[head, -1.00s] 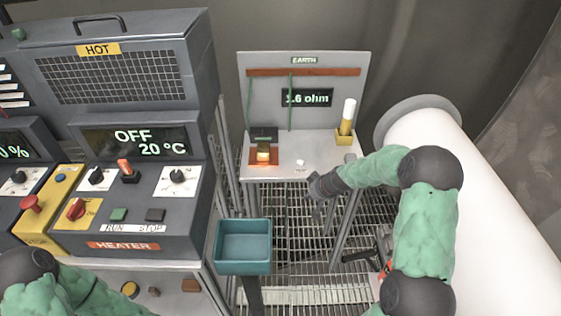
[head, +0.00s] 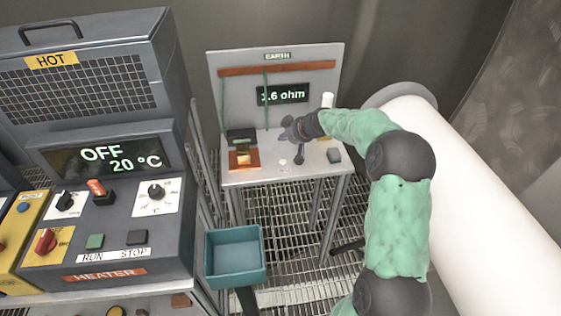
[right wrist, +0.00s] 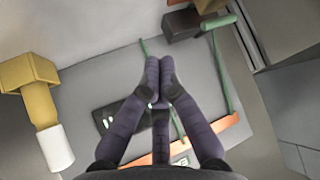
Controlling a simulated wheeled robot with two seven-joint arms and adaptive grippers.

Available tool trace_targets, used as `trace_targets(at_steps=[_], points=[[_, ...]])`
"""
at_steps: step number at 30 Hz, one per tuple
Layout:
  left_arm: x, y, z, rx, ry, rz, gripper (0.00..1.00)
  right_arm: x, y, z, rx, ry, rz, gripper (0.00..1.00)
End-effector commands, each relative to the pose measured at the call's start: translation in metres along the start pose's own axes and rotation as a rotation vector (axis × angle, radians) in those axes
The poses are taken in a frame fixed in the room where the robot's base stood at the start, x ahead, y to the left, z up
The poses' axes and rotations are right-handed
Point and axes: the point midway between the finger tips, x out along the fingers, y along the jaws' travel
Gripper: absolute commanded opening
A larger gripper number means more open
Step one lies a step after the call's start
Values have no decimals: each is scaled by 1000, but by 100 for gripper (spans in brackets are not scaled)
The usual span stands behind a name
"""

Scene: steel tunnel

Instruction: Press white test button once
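The white test button (head: 283,162) is a small pale spot on the grey top of the earth bench (head: 240,178) in the head view. My right gripper (head: 290,134) is over the bench, beyond the button in the picture and apart from it. In the right wrist view its dark fingers (right wrist: 159,68) meet at the tips, shut with nothing seen between them. I cannot make out the button in that view. The earth display (head: 283,93) stands behind the gripper and reads ".6 ohm", its first digit unclear. My left gripper is not in view.
A copper-coloured pad (head: 245,159) with a block on it lies left of the button. A dark grey block (head: 334,155) lies to the right. A white cylinder (head: 327,100) stands behind my right arm. A teal bin (head: 236,257) is below front, the heater unit (head: 120,235) left.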

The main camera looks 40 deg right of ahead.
Motion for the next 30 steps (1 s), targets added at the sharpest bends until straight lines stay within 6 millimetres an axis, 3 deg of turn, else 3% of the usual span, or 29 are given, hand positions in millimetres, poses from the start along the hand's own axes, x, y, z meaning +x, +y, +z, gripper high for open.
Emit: trace_targets(at_steps=[11, 21, 30], points=[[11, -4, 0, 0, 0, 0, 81, 16, 0, 17, 2, -2, -1, 0], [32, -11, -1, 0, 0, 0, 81, 46, 0, 48, 1, -2, 0, 0], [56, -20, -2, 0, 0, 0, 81, 60, 0, 62, 1, 0, 0, 0]])
